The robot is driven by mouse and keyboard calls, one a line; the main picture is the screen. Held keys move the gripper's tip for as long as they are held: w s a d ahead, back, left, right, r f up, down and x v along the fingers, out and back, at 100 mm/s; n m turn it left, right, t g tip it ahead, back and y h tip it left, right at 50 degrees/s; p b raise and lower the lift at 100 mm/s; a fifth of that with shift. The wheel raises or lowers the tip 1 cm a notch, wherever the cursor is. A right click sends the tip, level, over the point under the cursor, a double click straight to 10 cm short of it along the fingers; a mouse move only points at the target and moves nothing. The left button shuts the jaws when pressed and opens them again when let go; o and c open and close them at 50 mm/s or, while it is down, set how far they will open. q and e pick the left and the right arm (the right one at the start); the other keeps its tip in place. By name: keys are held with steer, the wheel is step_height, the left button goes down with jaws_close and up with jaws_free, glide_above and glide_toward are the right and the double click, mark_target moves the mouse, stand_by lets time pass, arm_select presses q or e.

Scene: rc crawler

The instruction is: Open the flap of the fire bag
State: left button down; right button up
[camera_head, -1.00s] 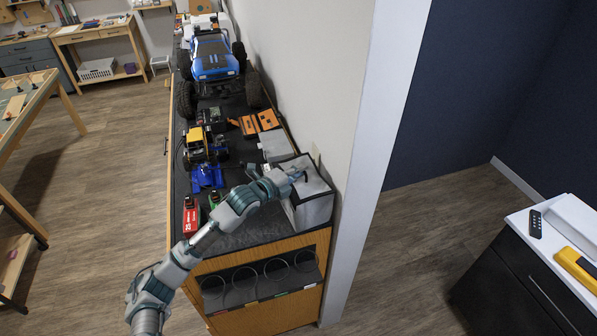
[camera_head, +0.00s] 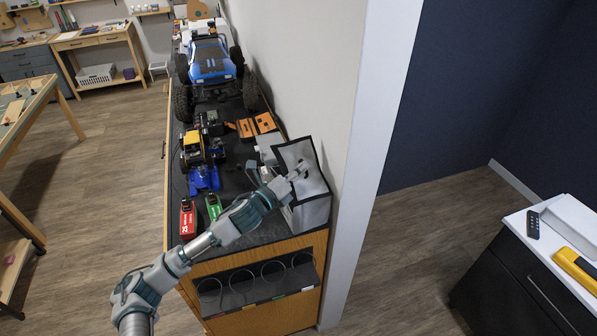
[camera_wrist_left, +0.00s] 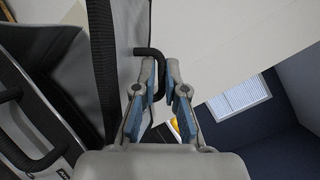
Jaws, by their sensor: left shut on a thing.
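The fire bag (camera_head: 312,214) is a grey, boxy bag with dark edges at the near right end of the bench, against the wall. Its flap (camera_head: 293,153), a pale panel with a black border, stands raised and tilted above the bag. My left gripper (camera_head: 303,170) is at the flap. In the left wrist view, my left gripper (camera_wrist_left: 159,65) is shut on a thin black handle (camera_wrist_left: 147,51), bent like a hook, close to the grey fabric. The bag's inside is mostly hidden by the flap and my arm. My right gripper is not in view.
Red (camera_head: 188,218) and green (camera_head: 214,206) packs lie on the bench left of the bag. A blue-and-yellow vehicle (camera_head: 194,150), orange cases (camera_head: 257,125) and a blue crawler (camera_head: 211,62) stand farther back. The wall (camera_head: 330,90) is close on the right.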

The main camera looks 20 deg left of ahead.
mark_target(305, 191)
arm_select(q)
steer(key=shift+s+d+f+m+b, duration=0.15)
steer(key=shift+s+d+m+b, duration=0.3)
steer(key=shift+m, duration=0.55)
steer(key=s+m+h, duration=0.1)
steer(key=d+m+b, duration=0.1)
steer(key=m, duration=0.1)
steer(key=shift+s+d+r+t+h, duration=0.15)
steer(key=shift+s+r+t+h, duration=0.1)
steer(key=shift+s+t+h, duration=0.15)
steer(key=shift+s+d+m+h+b, duration=0.5)
steer(key=shift+s+m+h+b, duration=0.15)
steer(key=shift+m, duration=0.7)
steer(key=shift+s+d+m+h+b, duration=0.6)
steer(key=shift+m+b, duration=0.1)
steer(key=shift+m, duration=0.6)
steer(key=shift+s+d+m+h+b, duration=0.5)
steer(key=shift+m+h+b, duration=0.2)
steer(key=shift+m, duration=0.65)
steer(key=shift+a, duration=0.1)
steer(key=c, duration=1.6)
jaws_free()
steer(key=shift+o, duration=0.2)
steer(key=a+v, duration=0.1)
steer(key=v, duration=1.1)
steer(key=shift+w, duration=0.3)
